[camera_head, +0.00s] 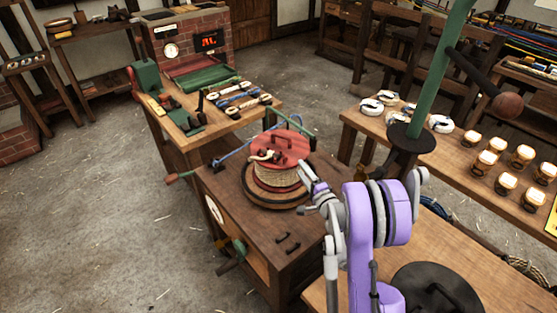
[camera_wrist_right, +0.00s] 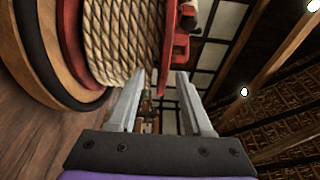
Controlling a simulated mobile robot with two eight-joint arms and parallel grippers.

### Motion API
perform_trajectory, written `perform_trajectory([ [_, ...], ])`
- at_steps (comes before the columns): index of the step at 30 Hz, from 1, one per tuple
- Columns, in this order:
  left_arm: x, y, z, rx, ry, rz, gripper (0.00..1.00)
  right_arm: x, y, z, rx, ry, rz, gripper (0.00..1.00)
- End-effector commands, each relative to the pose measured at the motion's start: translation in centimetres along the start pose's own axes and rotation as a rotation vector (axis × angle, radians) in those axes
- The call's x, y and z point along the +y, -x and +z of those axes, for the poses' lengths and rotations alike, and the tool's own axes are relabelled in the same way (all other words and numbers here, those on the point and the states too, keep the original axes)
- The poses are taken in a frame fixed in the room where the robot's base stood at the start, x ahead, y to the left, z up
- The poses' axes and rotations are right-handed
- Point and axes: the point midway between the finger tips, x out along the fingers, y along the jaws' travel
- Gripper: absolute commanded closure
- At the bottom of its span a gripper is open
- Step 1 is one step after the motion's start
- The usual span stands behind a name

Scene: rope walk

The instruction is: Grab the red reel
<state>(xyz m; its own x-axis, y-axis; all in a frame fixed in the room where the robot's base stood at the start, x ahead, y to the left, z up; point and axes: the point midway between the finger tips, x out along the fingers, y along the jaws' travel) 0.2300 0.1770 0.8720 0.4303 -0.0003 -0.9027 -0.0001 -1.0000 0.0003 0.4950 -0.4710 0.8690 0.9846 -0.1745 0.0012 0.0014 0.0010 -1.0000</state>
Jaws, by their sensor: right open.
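The red reel (camera_head: 281,147) stands upright on a round wooden turntable (camera_head: 250,197) on top of a dark wooden cabinet. Beige rope is wound around its middle, and its red top flange has a handle. My right gripper (camera_head: 308,178) is just to the right of the reel. In the right wrist view, the right gripper (camera_wrist_right: 158,80) is open, with its two fingers apart. The wound rope (camera_wrist_right: 120,38) and red flange (camera_wrist_right: 175,40) are close by, at the upper left and top. I cannot tell whether a finger touches the reel. My left gripper is not in view.
The cabinet top (camera_head: 225,190) has free room left of the turntable. A green-handled lever (camera_head: 290,125) and a blue cord lie behind the reel. A green post (camera_head: 432,75) rises at the right. A table with amber-lit jars (camera_head: 485,160) stands at the right.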

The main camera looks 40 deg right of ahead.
Motion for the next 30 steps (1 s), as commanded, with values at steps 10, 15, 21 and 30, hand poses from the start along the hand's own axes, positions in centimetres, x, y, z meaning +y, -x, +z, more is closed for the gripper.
perform_trajectory([
  [10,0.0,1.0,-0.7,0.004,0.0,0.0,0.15,-0.7,-4.2,0.4,-0.003,0.001,0.001,0.5],
  [15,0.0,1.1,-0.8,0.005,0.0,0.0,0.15,-0.6,-5.7,0.4,-0.001,0.002,0.001,0.5],
  [21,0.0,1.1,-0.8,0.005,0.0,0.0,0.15,-0.6,-5.6,0.3,-0.001,0.002,0.001,0.55],
  [30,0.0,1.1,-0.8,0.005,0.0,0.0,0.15,-0.6,-5.6,0.4,-0.001,0.002,0.001,1.0],
])
